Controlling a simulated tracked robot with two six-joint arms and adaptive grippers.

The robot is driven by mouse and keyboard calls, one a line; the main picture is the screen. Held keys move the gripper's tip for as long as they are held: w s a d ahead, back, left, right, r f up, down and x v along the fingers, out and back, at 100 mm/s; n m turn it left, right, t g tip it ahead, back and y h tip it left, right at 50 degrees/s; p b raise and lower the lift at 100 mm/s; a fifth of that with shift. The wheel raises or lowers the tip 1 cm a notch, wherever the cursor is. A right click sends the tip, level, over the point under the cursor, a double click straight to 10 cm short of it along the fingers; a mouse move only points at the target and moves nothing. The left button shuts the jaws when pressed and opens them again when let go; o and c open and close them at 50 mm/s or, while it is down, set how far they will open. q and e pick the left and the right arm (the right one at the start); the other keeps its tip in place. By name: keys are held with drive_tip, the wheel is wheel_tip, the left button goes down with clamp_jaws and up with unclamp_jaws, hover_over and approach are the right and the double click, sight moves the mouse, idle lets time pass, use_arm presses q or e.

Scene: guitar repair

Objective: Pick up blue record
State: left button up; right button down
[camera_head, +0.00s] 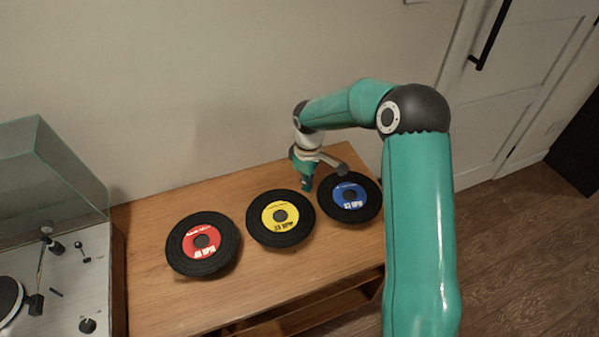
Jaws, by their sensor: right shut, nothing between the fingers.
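The blue record (349,195), a black disc with a blue label, lies on the wooden table at the right of a row of three. My right arm reaches over from the right, and my right gripper (306,185) points down just left of the blue record's upper left edge, between it and the yellow record. The right gripper is shut and holds nothing. I cannot tell exactly how high its tips are above the table. My left gripper is out of view.
A yellow-label record (281,216) lies in the middle and a red-label record (202,242) at the left of the wooden table (150,295). A turntable (60,280) with a clear lid stands at far left. A wall is behind, and a white door (530,90) is at right.

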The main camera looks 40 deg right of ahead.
sight(319, 189)
drive_tip(key=shift+s+d, duration=0.3)
drive_tip(key=shift+s, duration=0.4)
drive_tip(key=shift+s+d, duration=0.25)
drive_tip(key=shift+s, duration=0.25)
drive_tip(key=shift+s+d, duration=0.2)
drive_tip(key=shift+s, duration=0.3)
drive_tip(key=shift+s+r, duration=0.1)
drive_tip(key=shift+s, duration=0.1)
drive_tip(key=shift+w+a, duration=0.1)
drive_tip(key=shift+w, duration=0.15)
